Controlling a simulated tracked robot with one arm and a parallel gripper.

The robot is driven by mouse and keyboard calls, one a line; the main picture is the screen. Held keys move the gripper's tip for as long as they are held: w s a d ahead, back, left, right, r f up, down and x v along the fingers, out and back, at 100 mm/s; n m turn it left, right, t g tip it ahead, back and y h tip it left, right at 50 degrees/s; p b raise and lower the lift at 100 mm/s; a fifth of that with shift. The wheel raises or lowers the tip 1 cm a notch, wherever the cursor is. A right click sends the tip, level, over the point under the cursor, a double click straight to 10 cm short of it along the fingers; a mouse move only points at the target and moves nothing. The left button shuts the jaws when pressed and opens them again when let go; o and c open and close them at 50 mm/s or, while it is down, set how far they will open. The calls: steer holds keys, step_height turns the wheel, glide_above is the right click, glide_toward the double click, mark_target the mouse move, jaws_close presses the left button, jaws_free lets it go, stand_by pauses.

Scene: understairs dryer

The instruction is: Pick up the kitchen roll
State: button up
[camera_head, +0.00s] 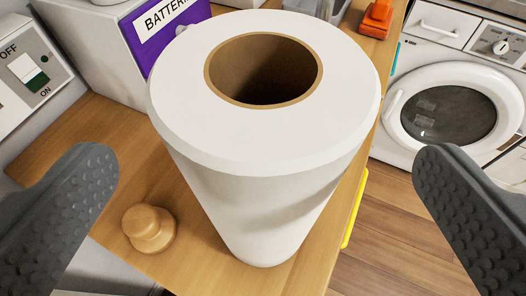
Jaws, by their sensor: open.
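The kitchen roll (260,200) is a white cylinder with a brown cardboard core. It stands upright on a wooden surface (110,130) in the middle of the view. My gripper (266,180) is open, with one dark, studded finger at the left and one at the right. The roll shows between the two fingers, with a visible gap on each side. The far side of the roll's base is hidden.
A small wooden knob (148,227) is on the surface left of the roll's base. A grey and purple box (120,45) labelled "BATTERI" stands behind left. A switch panel (28,70) is at far left. An orange object (377,18) lies behind right. A white dryer (450,100) stands at right beyond the floor.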

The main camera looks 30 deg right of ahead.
mark_target(260, 110)
steer(key=shift+p+x, duration=0.9)
steer(key=shift+x, duration=2.5)
steer(key=shift+c, duration=0.3)
steer(key=shift+a, duration=0.1)
steer(key=c, duration=1.2)
steer(key=shift+r, duration=0.2)
